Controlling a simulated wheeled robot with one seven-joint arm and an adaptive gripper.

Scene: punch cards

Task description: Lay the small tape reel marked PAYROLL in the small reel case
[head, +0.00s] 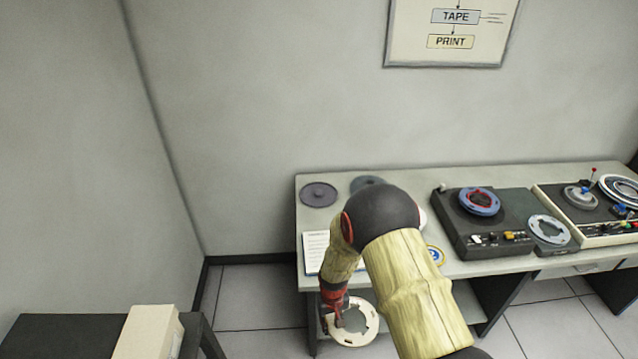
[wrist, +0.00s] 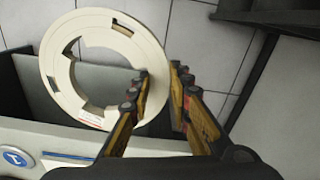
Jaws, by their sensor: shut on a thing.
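A cream ring-shaped reel (head: 372,327) hangs in front of the table's left end, over the floor. In the wrist view the same reel (wrist: 58,84) is tilted, with slots and a small red-and-white label too small to read. My gripper (wrist: 163,80) is shut on the reel's right rim; it also shows in the head view (head: 334,309). Two dark round discs, one at the left (head: 319,194) and one partly behind my arm (head: 366,182), lie on the table. I cannot tell whether either is the small reel case.
The grey table (head: 460,178) stands against the wall. It bears a dark tape deck (head: 480,243) with a blue reel, a grey ring reel (head: 548,230) and a cream deck (head: 598,228) at right. A printed sheet (head: 316,252) lies near the left front edge. My arm hides the table's middle.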

